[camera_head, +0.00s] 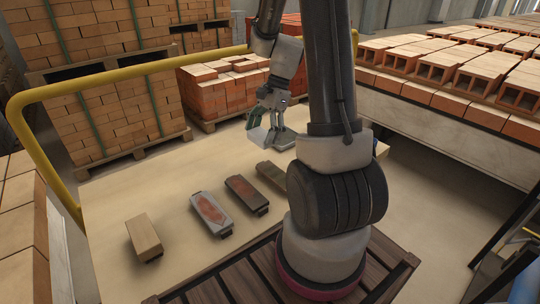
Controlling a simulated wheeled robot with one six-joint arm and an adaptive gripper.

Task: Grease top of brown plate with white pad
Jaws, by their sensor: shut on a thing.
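My gripper (268,113) is over the far part of the pale table, shut on a small white piece (257,136) that looks like the white pad. Part of the pad is hidden by the fingers. A dark brown plate (246,193) with a reddish patch on top lies on the table, nearer the camera and apart from my gripper. Another brownish plate (271,177) lies to its right, partly hidden by my arm. I cannot tell for certain which is the brown plate of the task.
A grey plate (211,213) with a reddish top and a tan block (144,236) lie to the left. A flat grey thing (284,138) is beside my gripper. A yellow rail (130,70) edges the table (120,195). Brick stacks stand behind; hollow bricks (470,75) are at right.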

